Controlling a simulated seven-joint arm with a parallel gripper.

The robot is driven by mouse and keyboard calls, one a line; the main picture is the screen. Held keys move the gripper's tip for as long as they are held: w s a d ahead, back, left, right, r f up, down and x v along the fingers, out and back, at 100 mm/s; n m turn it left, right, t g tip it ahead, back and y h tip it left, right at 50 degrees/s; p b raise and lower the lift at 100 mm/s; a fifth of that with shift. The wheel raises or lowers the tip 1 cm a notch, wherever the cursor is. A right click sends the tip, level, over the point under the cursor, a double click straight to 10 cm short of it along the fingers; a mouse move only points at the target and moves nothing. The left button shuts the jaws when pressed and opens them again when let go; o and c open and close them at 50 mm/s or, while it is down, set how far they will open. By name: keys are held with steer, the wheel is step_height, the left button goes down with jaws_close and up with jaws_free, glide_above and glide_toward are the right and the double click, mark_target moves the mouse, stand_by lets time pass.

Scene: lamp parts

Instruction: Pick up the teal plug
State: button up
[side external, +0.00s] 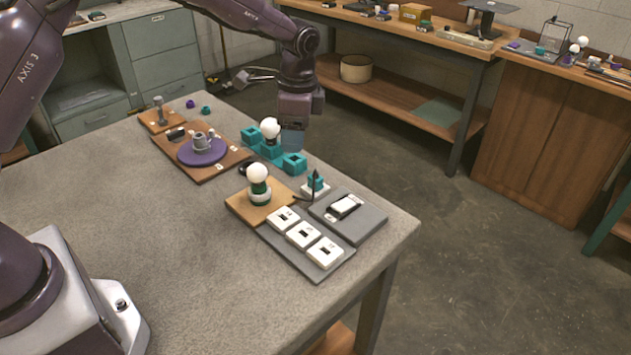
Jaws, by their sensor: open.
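A small teal piece that looks like the plug (317,183) sits at a white block (314,192), beside a dark upright spike, near the right part of the table. My gripper (292,146) points down above the teal blocks (294,163), left of and behind the teal plug and apart from it. It is open, and I see nothing held in it. The fingertips are small and partly blend with the teal blocks behind and below them.
A white bulb on a green and white base (258,185) stands on a wooden board. Another bulb (270,129) stands among the teal blocks. White switch plates (303,235) and a grey plate (368,222) lie in front. The table's left front is clear.

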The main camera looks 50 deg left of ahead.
mark_target(316, 173)
steer(key=w+f+m, duration=0.3)
steer(key=w+m, duration=0.5)
steer(key=m, duration=0.1)
steer(key=shift+t+y, duration=0.3)
steer(key=f, duration=0.2)
steer(key=a+f, duration=0.1)
steer(key=f, duration=0.4)
steer(key=shift+s+a+f, duration=0.25)
steer(key=shift+a, duration=0.05)
steer(key=shift+s+f, duration=0.2)
steer(key=shift+f, duration=2.45)
steer(key=c, duration=1)
steer(key=shift+r, duration=0.1)
